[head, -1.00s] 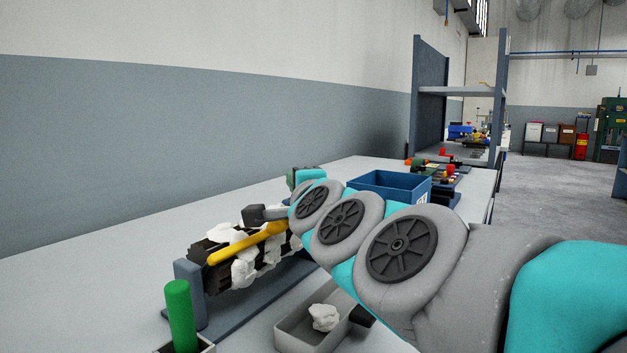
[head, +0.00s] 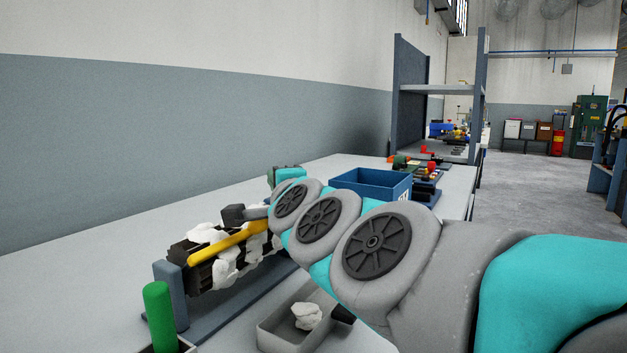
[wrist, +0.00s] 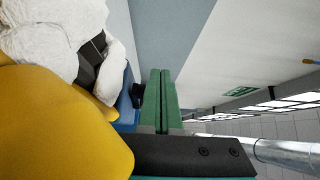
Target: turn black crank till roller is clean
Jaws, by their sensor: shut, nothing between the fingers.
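The roller (head: 193,275) is black and carries several clumps of white fluff (head: 226,268). It sits on a blue-grey stand (head: 170,290) on the bench, with a yellow bar (head: 228,243) lying along its upper side. In the wrist view the yellow bar (wrist: 60,130) and white fluff (wrist: 45,35) are large and close. My gripper (wrist: 161,72) shows there with green fingers shut together and empty. A small black part (wrist: 138,96) appears just left of the fingers; I cannot tell if it is the crank. My arm hides the roller's far end in the head view.
A grey tray (head: 272,335) with one white clump (head: 307,316) is in front of the roller. A green cylinder (head: 158,315) stands near left. A blue bin (head: 345,183) and a shelf unit (head: 435,89) are farther back. The bench (head: 60,285) is bare at left.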

